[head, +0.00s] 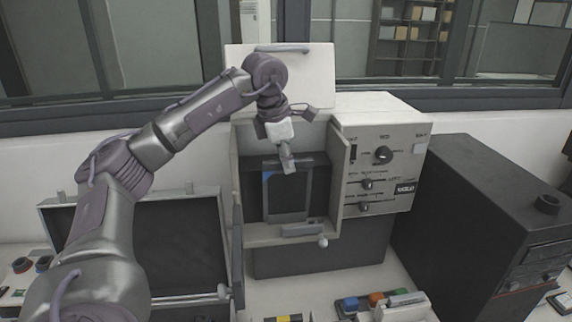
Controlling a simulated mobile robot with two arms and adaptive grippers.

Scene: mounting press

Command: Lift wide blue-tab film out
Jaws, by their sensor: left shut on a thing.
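The wide film (289,202) is a dark upright sheet in a grey frame, with a blue tab (268,175) at its upper left. It stands in the open cavity of the beige press (242,165), whose lid (315,75) is raised at the back. My left gripper (289,166) reaches down into the press from above and is shut on the film's top edge. The film's lower edge is close to the press's front ledge; whether they touch I cannot tell. My right gripper is not in view.
A control panel with knobs (383,155) is on the press's right. A black machine (470,200) stands farther right. An open dark case (170,245) lies to the left. Colored blocks (375,299) sit in front, and a small lever knob (323,243) sticks out at the press's front.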

